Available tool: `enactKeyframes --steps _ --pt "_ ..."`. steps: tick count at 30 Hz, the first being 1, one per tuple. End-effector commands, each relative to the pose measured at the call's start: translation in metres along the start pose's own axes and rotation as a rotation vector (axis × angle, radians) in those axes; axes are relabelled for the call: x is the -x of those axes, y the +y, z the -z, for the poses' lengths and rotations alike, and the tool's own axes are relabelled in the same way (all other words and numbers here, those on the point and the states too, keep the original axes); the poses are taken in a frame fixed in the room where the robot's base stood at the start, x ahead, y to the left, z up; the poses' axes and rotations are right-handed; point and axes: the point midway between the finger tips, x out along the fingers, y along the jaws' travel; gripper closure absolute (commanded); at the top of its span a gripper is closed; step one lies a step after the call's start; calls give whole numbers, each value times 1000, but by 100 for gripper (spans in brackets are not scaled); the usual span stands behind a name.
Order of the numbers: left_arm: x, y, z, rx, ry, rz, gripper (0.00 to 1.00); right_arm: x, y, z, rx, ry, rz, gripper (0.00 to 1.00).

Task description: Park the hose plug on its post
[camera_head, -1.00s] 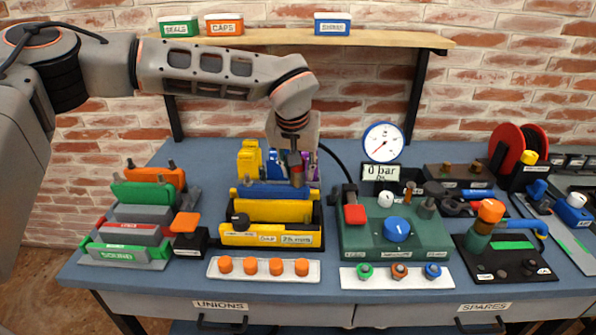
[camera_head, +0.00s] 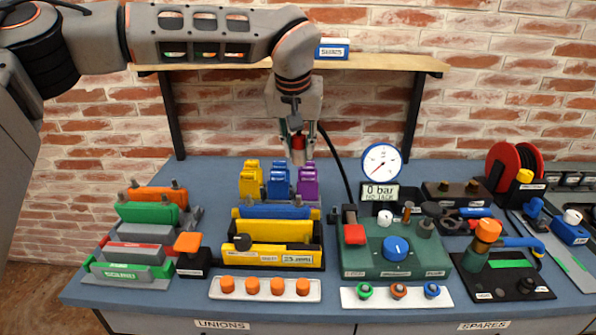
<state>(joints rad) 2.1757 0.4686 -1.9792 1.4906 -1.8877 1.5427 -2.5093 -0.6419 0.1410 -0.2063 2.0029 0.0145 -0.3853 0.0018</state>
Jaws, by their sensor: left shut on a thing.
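My left gripper (camera_head: 299,150) points down above the back middle of the bench. It is shut on the hose plug (camera_head: 298,143), which shows a red band between the fingers. A black hose (camera_head: 337,158) runs from behind the gripper down to the green pump panel (camera_head: 365,263). The plug hangs upright in the air, above and behind the yellow, blue and purple blocks. Short upright pieces stand at the panel's back, among them a dark green cylinder (camera_head: 427,219); I cannot tell which is the parking post. My right gripper is not in view.
A gauge (camera_head: 381,163) with a "0 bar" display (camera_head: 380,192) stands behind the panel. Yellow (camera_head: 251,181), blue (camera_head: 279,181) and purple blocks (camera_head: 308,182) stand below the gripper. A shelf (camera_head: 400,63) hangs on the brick wall. A red reel (camera_head: 502,162) stands at right.

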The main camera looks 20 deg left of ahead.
Motion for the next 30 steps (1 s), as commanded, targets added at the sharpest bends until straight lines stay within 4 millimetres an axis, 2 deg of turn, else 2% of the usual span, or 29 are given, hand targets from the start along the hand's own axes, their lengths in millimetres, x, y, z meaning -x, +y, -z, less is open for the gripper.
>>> enactKeyframes --steps 1,4,9,12,19,30 --pt "17 0 8 1 8 0 100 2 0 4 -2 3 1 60" --pt "38 0 16 2 6 0 100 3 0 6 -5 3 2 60" --pt "63 -1 26 0 3 1 100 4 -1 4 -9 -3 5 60" --pt "72 -1 30 -1 3 1 100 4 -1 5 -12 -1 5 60" --pt "77 -1 32 0 0 1 100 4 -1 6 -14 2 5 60" --pt "71 1 32 -2 -1 1 100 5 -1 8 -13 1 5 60"
